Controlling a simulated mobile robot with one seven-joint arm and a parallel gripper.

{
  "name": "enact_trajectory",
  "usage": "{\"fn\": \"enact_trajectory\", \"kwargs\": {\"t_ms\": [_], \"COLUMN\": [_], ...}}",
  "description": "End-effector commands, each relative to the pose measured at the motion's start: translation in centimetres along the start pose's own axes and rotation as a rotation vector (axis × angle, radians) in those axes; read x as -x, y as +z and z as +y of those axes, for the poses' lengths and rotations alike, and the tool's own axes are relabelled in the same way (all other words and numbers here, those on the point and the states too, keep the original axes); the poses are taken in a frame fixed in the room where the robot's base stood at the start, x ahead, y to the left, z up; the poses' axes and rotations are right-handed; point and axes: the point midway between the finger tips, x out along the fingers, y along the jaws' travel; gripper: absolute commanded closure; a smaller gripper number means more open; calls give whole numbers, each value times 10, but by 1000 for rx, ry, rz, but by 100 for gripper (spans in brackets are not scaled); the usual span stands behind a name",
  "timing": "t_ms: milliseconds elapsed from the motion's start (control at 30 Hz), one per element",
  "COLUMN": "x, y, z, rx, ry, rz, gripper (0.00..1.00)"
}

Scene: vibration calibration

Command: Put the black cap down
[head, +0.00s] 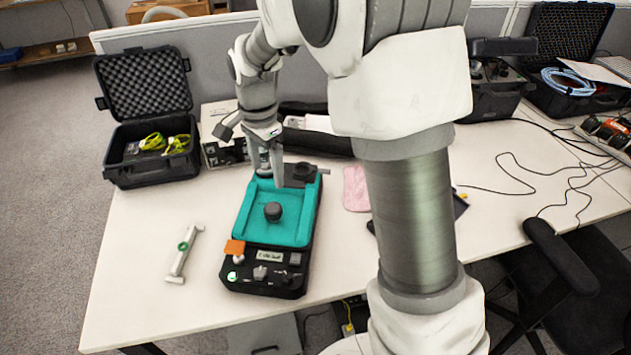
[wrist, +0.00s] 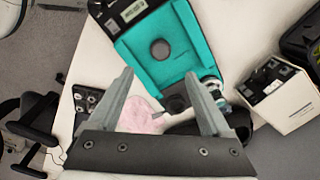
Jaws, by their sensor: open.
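A teal-topped black case (head: 242,230) lies on the table; its teal top also shows in the wrist view (wrist: 188,38). A round black piece (head: 272,211) sits in the middle of the teal area and shows as a dark disc in the wrist view (wrist: 160,48). I cannot tell for certain which is the black cap. My gripper (wrist: 160,74) is open, its fingers apart and nothing clasped, above the case's far end.
A pink cloth (head: 356,188) lies right of the case. A white bracket with a green ring (head: 184,253) lies to the left. An open black case (head: 150,178) and a white box (wrist: 284,104) stand nearby. Bare table lies at the front left.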

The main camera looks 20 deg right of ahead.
Motion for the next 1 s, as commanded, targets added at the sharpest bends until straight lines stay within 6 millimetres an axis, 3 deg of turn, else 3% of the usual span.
{"fn": "enact_trajectory", "kwargs": {"t_ms": [167,400,600,1000], "x": [29,80,111,140], "y": [-4,-6,-2,15], "z": [19,68,113,201], "rx": [82,290,463,804], "ry": [-43,-124,-179,-249], "rz": [19,77,141,314], "gripper": [18,18,18,18]}}
